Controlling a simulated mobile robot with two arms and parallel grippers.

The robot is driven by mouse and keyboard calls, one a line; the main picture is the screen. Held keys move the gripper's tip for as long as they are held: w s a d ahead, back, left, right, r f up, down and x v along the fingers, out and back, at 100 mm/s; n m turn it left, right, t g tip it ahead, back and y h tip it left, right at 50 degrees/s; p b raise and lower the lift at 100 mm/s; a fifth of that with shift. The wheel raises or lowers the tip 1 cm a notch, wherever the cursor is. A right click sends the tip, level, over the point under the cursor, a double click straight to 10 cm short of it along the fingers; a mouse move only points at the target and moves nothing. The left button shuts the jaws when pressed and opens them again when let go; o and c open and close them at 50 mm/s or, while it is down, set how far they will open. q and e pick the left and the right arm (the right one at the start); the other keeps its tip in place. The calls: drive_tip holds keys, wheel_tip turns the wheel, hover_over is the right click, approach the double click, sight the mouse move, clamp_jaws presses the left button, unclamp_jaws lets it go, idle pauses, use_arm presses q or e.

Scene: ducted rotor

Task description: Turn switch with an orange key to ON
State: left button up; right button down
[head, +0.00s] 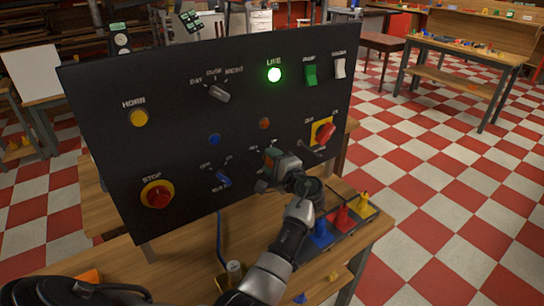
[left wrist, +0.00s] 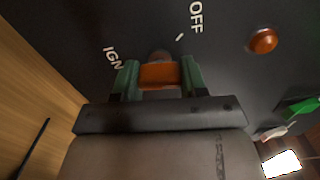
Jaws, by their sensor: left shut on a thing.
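The black control panel (head: 110,110) stands upright on the wooden bench. My left gripper (head: 270,158) is at the key switch in the panel's lower middle. In the left wrist view its green fingers (left wrist: 158,80) are shut on the orange key (left wrist: 160,76), one on each side. The key's grip lies across between the fingers, close to the panel face. No ON label for this switch is readable. My right gripper is out of view.
An orange lamp (head: 264,124) is just above the key switch. A blue-handled switch (head: 222,179) is to its left and a red switch (head: 324,133) to its right. A red stop button (head: 157,195) is lower left. Blue (head: 320,233), red and yellow pieces stand in front.

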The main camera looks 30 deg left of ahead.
use_arm(q)
drive_tip(key=m+p, duration=0.2)
drive_tip(key=m, duration=0.1)
drive_tip(key=shift+r+m, duration=0.15)
drive_tip(key=shift+m, duration=0.15)
drive_tip(key=shift+f+m+p, duration=0.2)
drive_tip(key=shift+m+p, duration=0.8)
drive_tip(key=shift+m, duration=0.4)
drive_tip(key=o, duration=0.9)
drive_tip(key=b+v, duration=0.2)
drive_tip(key=v, duration=0.8)
drive_tip(key=shift+s+d+b, duration=0.15)
drive_tip(key=shift+d+b, duration=0.2)
